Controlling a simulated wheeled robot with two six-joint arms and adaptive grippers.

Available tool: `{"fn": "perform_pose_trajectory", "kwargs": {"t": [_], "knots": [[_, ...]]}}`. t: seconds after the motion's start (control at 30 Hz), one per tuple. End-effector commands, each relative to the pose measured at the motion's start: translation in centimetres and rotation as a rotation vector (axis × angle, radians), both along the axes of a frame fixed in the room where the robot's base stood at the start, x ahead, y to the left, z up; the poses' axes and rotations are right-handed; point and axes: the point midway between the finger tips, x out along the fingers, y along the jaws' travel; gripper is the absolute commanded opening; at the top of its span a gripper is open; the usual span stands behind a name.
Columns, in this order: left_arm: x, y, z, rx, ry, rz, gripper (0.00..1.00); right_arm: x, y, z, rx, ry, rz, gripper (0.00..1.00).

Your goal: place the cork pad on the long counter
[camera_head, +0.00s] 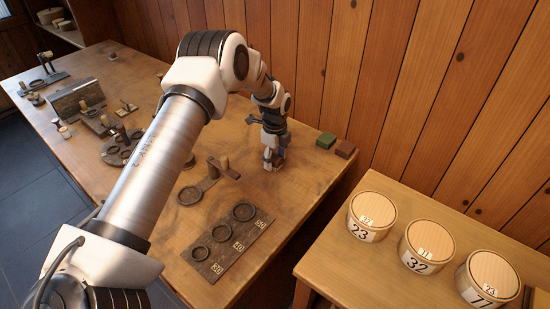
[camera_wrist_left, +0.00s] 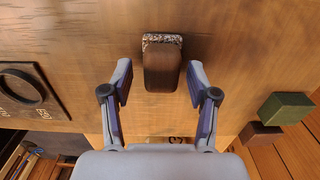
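My left gripper (camera_head: 271,164) is low over the right end of the long counter (camera_head: 295,180). In the left wrist view its two fingers (camera_wrist_left: 160,82) are spread, one on each side of a dark brown block with a speckled, cork-like end (camera_wrist_left: 163,62), which looks like the cork pad. A gap shows between each finger and the block. The block appears to rest on the counter top. In the head view it is hidden by the gripper. My right gripper is in neither view.
A green block (camera_head: 326,140) and a reddish-brown block (camera_head: 345,149) lie near the wall. A board with rings (camera_head: 228,243) is at the counter's front. Tools and spool parts fill the left side. Round lidded boxes (camera_head: 427,247) stand on a side table (camera_head: 350,270).

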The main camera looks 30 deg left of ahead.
Motion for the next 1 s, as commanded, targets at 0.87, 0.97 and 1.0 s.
{"fn": "perform_pose_trajectory", "kwargs": {"t": [0.87,0.97,1.0], "knots": [[0.0,0.0,12.3,0.000,0.001,0.000,0.59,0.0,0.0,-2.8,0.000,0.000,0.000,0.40],[0.0,0.0,12.3,0.000,0.001,0.000,0.59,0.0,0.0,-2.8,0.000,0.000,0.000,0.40],[0.0,0.0,12.3,0.000,0.001,0.000,0.59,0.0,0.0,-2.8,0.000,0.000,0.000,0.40]]}}
